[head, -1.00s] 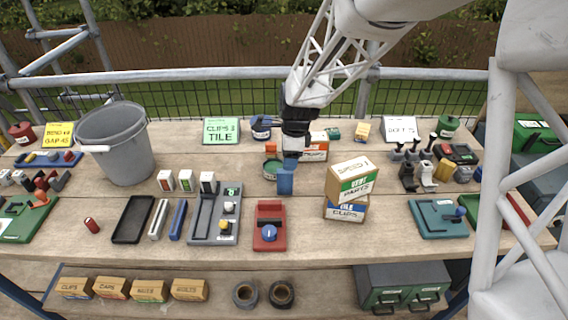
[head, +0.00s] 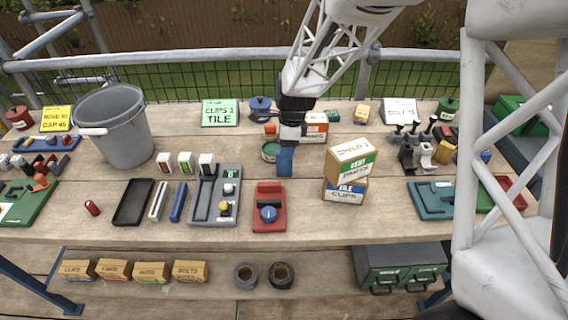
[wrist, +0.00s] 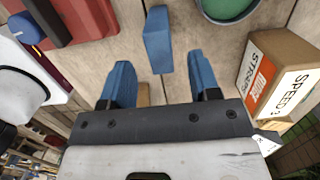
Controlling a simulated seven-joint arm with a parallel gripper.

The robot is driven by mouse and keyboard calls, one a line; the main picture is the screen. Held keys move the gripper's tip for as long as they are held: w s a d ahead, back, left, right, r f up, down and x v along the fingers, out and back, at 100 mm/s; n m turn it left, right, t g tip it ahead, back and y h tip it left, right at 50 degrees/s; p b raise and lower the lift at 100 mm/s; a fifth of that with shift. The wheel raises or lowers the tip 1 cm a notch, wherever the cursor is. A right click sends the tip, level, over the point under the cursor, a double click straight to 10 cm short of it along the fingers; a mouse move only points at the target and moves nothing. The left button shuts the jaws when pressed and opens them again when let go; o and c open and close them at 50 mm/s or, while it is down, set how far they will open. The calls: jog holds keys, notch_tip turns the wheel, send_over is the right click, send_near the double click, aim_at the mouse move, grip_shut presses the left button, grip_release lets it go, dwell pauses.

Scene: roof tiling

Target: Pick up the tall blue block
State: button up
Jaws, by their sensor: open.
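The tall blue block (head: 285,164) stands upright on the wooden bench, behind the red base with the blue knob and to the left of the stacked boxes. In the wrist view the blue block (wrist: 158,42) is beyond the fingertips, near the middle of the gap and apart from both fingers. My gripper (wrist: 160,75) is open and empty, with two blue fingers spread. In the head view my gripper (head: 290,143) is just above and behind the block; its blue fingertips are hard to tell from the block there.
A green-topped round tin (head: 271,151) is close beside the block. Stacked boxes (head: 348,165) stand to the right. A red base with a blue knob (head: 269,218) lies in front. An orange-labelled box (head: 314,127) stands behind. The bench between the block and the stacked boxes is bare.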

jog(key=shift+a+f, duration=0.25)
jog(key=shift+f, duration=1.05)
jog(key=shift+a+f, duration=0.25)
jog(key=shift+f, duration=1.05)
jog(key=c, duration=1)
jog(key=shift+r, duration=0.15)
jog(key=shift+r, duration=0.85)
jog(key=shift+s+d+r, duration=0.1)
jog(key=shift+s+r, duration=0.15)
jog(key=shift+r, duration=0.6)
jog(key=s+d+r, duration=0.1)
jog(key=s+d, duration=0.3)
jog(key=s, duration=1.1)
jog(key=shift+r, duration=0.15)
